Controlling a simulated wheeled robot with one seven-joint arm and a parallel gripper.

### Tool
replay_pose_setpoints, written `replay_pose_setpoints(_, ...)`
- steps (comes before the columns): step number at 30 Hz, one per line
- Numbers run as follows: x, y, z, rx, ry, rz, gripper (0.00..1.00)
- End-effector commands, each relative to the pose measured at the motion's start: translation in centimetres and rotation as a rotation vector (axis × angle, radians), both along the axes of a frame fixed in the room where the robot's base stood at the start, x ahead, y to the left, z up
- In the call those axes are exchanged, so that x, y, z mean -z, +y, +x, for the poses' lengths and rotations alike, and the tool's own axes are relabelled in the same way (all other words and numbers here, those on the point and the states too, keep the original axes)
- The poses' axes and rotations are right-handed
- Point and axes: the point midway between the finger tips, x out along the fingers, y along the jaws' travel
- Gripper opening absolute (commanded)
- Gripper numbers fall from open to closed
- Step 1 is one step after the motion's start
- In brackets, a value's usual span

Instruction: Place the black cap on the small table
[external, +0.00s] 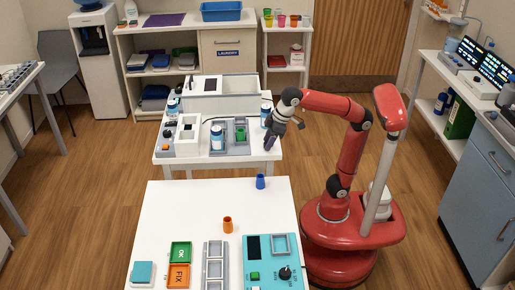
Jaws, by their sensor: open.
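My gripper (270,143) is at the right edge of the farther white table (199,168). Its jaws are open and point down; they are small here, and I see nothing held between them. A white bottle with a blue label (265,113) stands just left of my wrist, partly hidden by it. Another such bottle (217,138) stands farther left on that table, by a grey fixture with a green part. I cannot make out a black cap for certain. Which table is the small one I cannot tell; the nearer white table (190,213) stands in front.
The nearer table holds a blue cup (260,181), an orange cup (227,225), green and orange trays (180,253), a grey rack and a teal panel (272,262). Its left rear part is clear. A shelf counter (470,85) stands at right; open floor lies around my base.

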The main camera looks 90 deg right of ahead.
Motion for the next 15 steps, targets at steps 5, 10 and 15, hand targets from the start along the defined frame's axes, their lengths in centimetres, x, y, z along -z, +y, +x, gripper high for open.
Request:
replay_pose_setpoints(5, -2.1, 0.0, -0.6, 0.0, -0.003, 0.001, 0.45)
replay_pose_setpoints(10, -5.7, 0.0, -2.1, 0.0, -0.004, 0.001, 0.45)
replay_pose_setpoints(15, -8.9, 0.0, -3.4, 0.0, -0.003, 0.0, 0.45)
